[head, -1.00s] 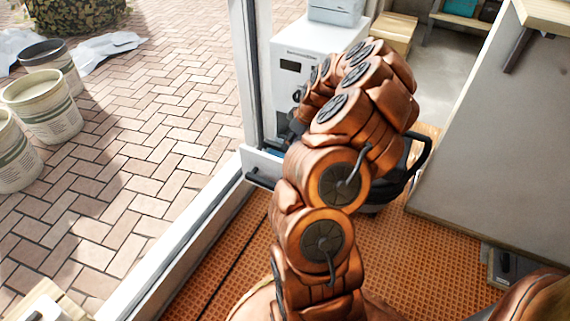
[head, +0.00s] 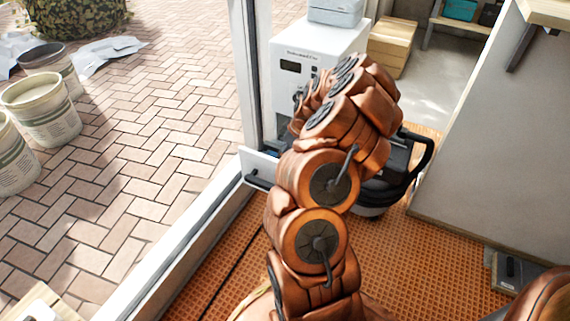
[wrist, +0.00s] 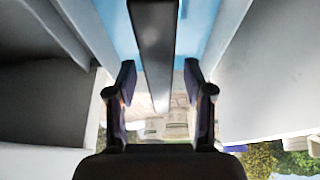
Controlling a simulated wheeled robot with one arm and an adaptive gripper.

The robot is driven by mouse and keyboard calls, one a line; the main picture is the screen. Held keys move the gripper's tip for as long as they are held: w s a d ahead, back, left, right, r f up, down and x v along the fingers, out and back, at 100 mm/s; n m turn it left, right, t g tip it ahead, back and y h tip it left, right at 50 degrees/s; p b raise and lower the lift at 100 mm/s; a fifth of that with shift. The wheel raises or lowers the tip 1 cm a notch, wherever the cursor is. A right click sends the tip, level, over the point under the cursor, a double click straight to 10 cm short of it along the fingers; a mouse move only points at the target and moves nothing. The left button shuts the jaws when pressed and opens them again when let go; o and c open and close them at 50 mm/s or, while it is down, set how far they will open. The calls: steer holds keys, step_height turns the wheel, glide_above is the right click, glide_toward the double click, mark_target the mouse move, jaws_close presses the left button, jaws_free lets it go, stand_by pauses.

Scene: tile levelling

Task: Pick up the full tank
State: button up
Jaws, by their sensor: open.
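The white machine (head: 300,65) stands by the door frame. A white tank (head: 262,163) with a dark handle sticks out low at its front, partly hidden by my arm. In the wrist view, a dark bar (wrist: 153,40), apparently the tank's handle, runs between the fingers of my gripper (wrist: 160,82). The fingers are open, with a gap on each side of the bar. Blue (wrist: 200,25), apparently water in the tank, shows behind the bar. In the head view my arm hides the gripper.
A black wheeled-looking container (head: 400,180) with a loop handle stands right of my arm. A pale partition (head: 500,140) bounds the right. The metal door frame (head: 190,225) lies left. Several buckets (head: 42,110) stand on the paving outside.

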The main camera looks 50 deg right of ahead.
steer(key=shift+f, duration=0.25)
steer(key=shift+c, duration=0.2)
jaws_close()
stand_by(0.5)
stand_by(0.3)
